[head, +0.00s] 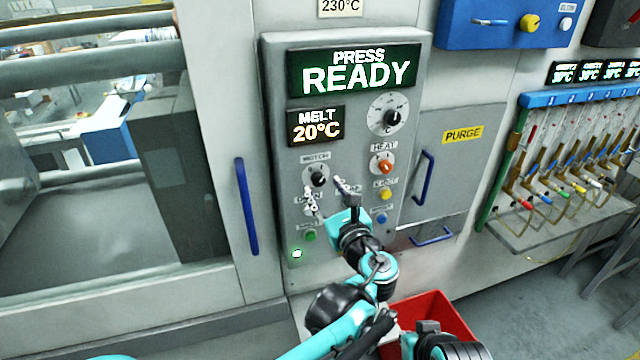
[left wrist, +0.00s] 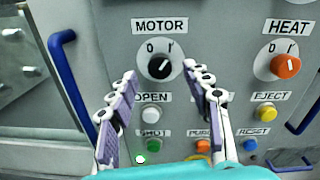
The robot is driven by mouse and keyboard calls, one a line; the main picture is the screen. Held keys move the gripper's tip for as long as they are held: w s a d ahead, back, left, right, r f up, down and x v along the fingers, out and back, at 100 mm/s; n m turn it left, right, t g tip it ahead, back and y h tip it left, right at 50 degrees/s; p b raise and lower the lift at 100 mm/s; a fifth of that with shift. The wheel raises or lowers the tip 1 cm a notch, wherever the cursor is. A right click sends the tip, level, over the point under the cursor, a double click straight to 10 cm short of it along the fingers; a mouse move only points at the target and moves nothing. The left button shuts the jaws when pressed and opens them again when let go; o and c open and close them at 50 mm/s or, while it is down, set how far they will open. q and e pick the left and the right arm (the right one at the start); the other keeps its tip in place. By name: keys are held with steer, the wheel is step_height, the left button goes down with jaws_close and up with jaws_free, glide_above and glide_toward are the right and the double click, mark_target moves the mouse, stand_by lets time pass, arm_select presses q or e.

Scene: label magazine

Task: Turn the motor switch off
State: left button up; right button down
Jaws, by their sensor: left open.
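The motor switch (head: 317,176) is a black round knob under the MOTOR label on the grey control panel (head: 275,130). In the left wrist view the motor knob (left wrist: 159,67) has a white pointer turned to the upper right, toward the right-hand of its two marks. My left gripper (head: 327,190) is open in front of the panel, just below the knob. In the left wrist view the fingers of my left gripper (left wrist: 159,77) stand either side of and below the knob, with nothing between them. I cannot tell the gap to the panel.
The orange HEAT knob (head: 382,164) sits right of the motor knob. Below are the yellow EJECT button (head: 385,194), blue RESET button (head: 382,219) and green button (head: 310,236). A blue door handle (head: 246,205) stands left. A red bin (head: 432,312) is below.

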mark_target(320, 182)
arm_select(q)
steer(key=shift+x, duration=1.75)
jaws_close()
